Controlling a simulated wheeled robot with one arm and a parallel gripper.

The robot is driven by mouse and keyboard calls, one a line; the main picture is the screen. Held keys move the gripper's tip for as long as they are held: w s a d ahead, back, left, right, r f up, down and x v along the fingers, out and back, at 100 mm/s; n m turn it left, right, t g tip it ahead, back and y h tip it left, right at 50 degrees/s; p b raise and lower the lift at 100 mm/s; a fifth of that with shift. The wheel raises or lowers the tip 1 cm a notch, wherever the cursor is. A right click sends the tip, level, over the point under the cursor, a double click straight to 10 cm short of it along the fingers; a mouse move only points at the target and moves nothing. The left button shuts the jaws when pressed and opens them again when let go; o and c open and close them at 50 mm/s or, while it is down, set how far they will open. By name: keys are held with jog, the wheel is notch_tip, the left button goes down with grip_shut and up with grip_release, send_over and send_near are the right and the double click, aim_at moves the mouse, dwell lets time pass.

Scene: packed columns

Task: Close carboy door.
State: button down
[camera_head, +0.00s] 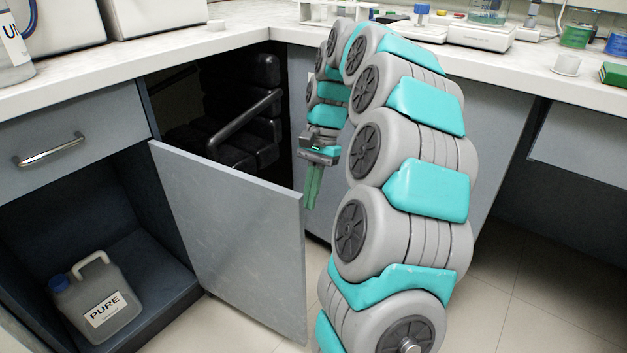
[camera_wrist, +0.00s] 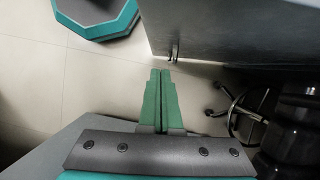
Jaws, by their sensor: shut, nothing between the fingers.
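The carboy door is a flat grey panel (camera_head: 235,240) in the head view. It stands open, swung out to the right of the open lower compartment (camera_head: 150,260). The carboy (camera_head: 100,295), a grey jug with a blue cap and a "PURE" label, stands inside that compartment. My gripper (camera_head: 312,200) points down with its green fingers just right of the door's free upper corner. Whether it touches the door is unclear. In the wrist view the green fingers (camera_wrist: 161,100) are together and empty. The door's far face is hidden in the head view.
A dark recess behind the door holds black segmented shapes and a metal bar handle (camera_head: 245,120). A drawer (camera_head: 70,130) is shut above the compartment. The countertop (camera_head: 130,60) carries lab equipment. The wrist view shows open floor (camera_wrist: 90,85) and a wheeled chair base (camera_wrist: 235,105).

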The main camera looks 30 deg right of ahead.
aim_at(300, 213)
jog(key=shift+s+a+f, duration=0.2)
jog(key=shift+s+a, duration=0.15)
jog(key=shift+a, duration=0.3)
jog(key=shift+s+a+f, duration=0.2)
jog(key=shift+s+a, duration=0.1)
jog(key=shift+a, duration=0.4)
jog(key=shift+s+a+f, duration=0.2)
jog(key=shift+s+a, duration=0.15)
jog(key=shift+a, duration=0.3)
